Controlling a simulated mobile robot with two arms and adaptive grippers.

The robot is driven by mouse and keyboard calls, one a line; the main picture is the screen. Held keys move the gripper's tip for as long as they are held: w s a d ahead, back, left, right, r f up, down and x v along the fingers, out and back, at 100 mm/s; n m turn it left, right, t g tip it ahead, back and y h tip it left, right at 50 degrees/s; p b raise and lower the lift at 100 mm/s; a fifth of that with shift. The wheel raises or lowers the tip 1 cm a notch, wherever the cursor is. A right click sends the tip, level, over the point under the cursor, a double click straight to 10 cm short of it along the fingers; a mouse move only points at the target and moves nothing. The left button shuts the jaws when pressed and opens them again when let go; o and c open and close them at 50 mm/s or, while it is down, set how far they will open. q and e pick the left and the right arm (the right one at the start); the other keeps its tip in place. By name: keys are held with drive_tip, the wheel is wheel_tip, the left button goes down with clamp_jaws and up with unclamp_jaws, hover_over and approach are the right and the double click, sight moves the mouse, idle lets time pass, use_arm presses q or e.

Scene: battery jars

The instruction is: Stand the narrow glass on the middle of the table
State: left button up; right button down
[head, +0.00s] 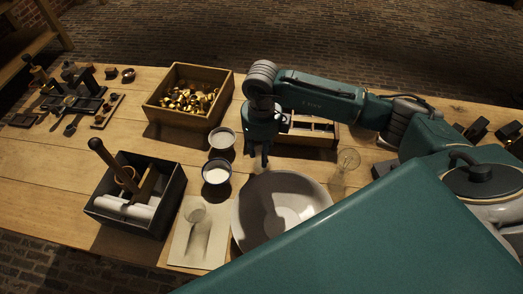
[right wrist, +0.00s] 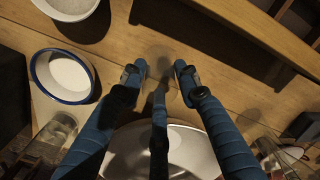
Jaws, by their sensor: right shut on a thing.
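My right gripper (head: 260,155) points down over the table, just behind the grey bowl (head: 300,198). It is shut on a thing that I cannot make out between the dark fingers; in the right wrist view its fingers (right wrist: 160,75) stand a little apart. One clear glass (head: 195,211) stands on a pale mat at the front. Another clear glass (head: 347,160) stands right of the bowl. Glass also shows at the lower left (right wrist: 55,135) and lower right (right wrist: 285,158) of the right wrist view. I cannot tell which is the narrow one. My left gripper is not in view.
Two cups (head: 221,139) with pale insides stand left of my right gripper. A wooden box (head: 160,115) of brass parts is at the back, a dark box (head: 160,220) at the front left. A wooden tray (head: 312,141) is behind the gripper. The table has bare patches between them.

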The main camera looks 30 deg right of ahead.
drive_tip(key=shift+f, duration=0.2)
drive_tip(key=c, duration=1.3)
unclamp_jaws()
drive_tip(key=shift+o, duration=0.2)
drive_tip(key=shift+r, duration=0.55)
wheel_tip(320, 180, up, 11)
drive_tip(key=b, duration=0.3)
drive_tip(key=shift+r, duration=0.15)
